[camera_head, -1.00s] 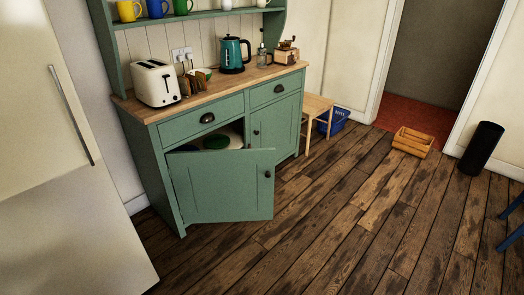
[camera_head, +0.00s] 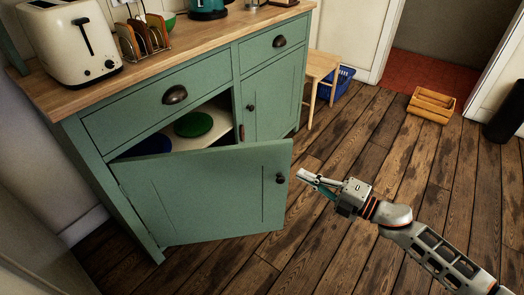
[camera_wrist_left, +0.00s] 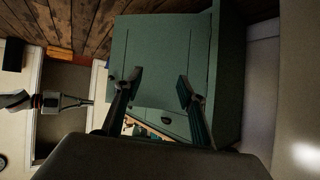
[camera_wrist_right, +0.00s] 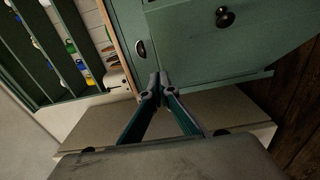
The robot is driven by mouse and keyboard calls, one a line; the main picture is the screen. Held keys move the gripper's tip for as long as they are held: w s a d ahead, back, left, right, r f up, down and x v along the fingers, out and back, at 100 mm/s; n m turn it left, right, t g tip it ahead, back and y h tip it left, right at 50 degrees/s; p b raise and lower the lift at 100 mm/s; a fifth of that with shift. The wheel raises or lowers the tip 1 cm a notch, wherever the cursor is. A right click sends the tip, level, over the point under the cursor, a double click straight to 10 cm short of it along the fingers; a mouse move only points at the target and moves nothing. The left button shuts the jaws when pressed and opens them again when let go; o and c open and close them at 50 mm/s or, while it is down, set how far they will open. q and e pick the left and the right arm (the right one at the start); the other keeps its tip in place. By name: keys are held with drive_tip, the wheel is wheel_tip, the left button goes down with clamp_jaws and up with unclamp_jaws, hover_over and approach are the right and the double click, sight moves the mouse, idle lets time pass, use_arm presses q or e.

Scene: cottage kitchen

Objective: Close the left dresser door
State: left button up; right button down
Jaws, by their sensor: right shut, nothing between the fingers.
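The green left dresser door (camera_head: 200,200) stands ajar, swung out toward me, its dark round knob (camera_head: 281,179) near the free right edge. Above it, the gap shows a shelf with a green plate (camera_head: 193,124) and a blue plate (camera_head: 146,146). My right gripper (camera_head: 303,176) is shut and empty, just right of the knob and apart from the door in the head view. The right wrist view shows its closed fingertips (camera_wrist_right: 161,80) below a green panel and knob (camera_wrist_right: 225,17). My left gripper (camera_wrist_left: 160,80) is open and empty before a green panel (camera_wrist_left: 165,60); it is outside the head view.
The closed right dresser door (camera_head: 270,100) is beside the open one. A toaster (camera_head: 68,40) and toast rack (camera_head: 143,38) stand on the worktop. A wooden stool (camera_head: 322,68), blue basket (camera_head: 340,85) and wooden crate (camera_head: 432,105) lie beyond.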

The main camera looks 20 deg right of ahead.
drive_tip(key=b, duration=0.2)
approach(263, 147)
drive_tip(key=x, duration=0.5)
drive_tip(key=shift+w+a+f, duration=0.1)
drive_tip(key=shift+w+a, duration=0.05)
drive_tip(key=shift+a, duration=0.25)
use_arm(q)
drive_tip(key=shift+w+d+r+n+t, duration=0.15)
drive_tip(key=shift+w+d+r+t, duration=0.05)
drive_tip(key=shift+d+r, duration=0.25)
drive_tip(key=shift+w+d+r+n+t, duration=0.2)
drive_tip(key=shift+d+r, duration=0.1)
drive_tip(key=shift+d, duration=0.2)
use_arm(e)
drive_tip(key=shift+w, duration=0.2)
use_arm(q)
drive_tip(key=shift+f, duration=0.15)
use_arm(e)
drive_tip(key=shift+w+d, duration=0.1)
drive_tip(key=shift+w, duration=0.05)
